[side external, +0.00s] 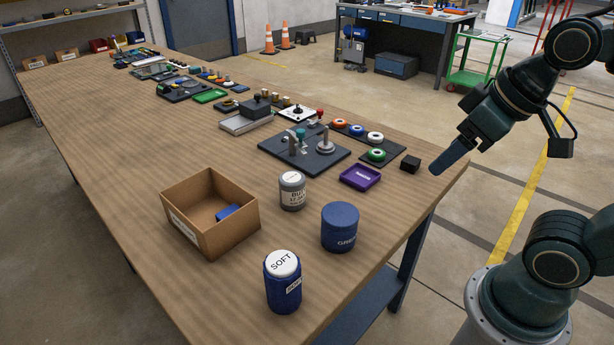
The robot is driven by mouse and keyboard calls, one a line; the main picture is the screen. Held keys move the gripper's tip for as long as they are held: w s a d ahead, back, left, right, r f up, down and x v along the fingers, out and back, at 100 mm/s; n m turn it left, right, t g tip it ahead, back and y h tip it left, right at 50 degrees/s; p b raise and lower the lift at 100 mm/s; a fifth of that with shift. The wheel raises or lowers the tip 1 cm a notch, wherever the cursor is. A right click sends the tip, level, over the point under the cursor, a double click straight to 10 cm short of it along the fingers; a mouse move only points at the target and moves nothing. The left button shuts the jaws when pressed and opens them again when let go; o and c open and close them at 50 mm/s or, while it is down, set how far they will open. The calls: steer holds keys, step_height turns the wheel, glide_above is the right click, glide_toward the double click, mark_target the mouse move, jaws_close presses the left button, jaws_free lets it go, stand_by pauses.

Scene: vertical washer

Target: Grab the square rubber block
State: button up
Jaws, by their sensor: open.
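A small black block (411,164), square in outline, sits on the wooden table near its right edge, just right of the purple tray. It looks like the square rubber block. My gripper (437,172) is open and empty. It reaches in from the right with its blue fingertips low, just right of the black block in the picture. A narrow gap shows between fingertips and block, and I cannot tell their exact height above the table.
A purple tray (360,178) lies just left of the block. Behind it is a dark board (405,152) with coloured rings. A black fixture plate (330,160), a grey jar (292,190), a blue canister (340,240), a SOFT jar (283,290) and a cardboard box (240,225) stand further left and in front.

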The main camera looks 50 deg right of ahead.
steer(key=w+d+f+n+g+h, duration=0.2)
steer(key=w+d+f, duration=0.2)
steer(key=w, duration=0.2)
steer(key=n+g+h, duration=0.3)
steer(key=n+h, duration=0.7)
steer(key=n, duration=0.5)
glide_toward(408, 163)
steer(key=a, duration=0.2)
steer(key=s+a, duration=0.1)
steer(key=shift+s+r, duration=0.15)
steer(key=shift+r, duration=0.25)
steer(key=shift+w+d+f+n+t+h, duration=0.2)
steer(key=shift+w+f+n+t+h, duration=0.1)
steer(key=shift+f+n+h, duration=0.5)
steer(key=shift+r, duration=0.25)
steer(key=shift+x, duration=4.3)
steer(key=shift+f, duration=0.15)
steer(key=shift+x, duration=2.6)
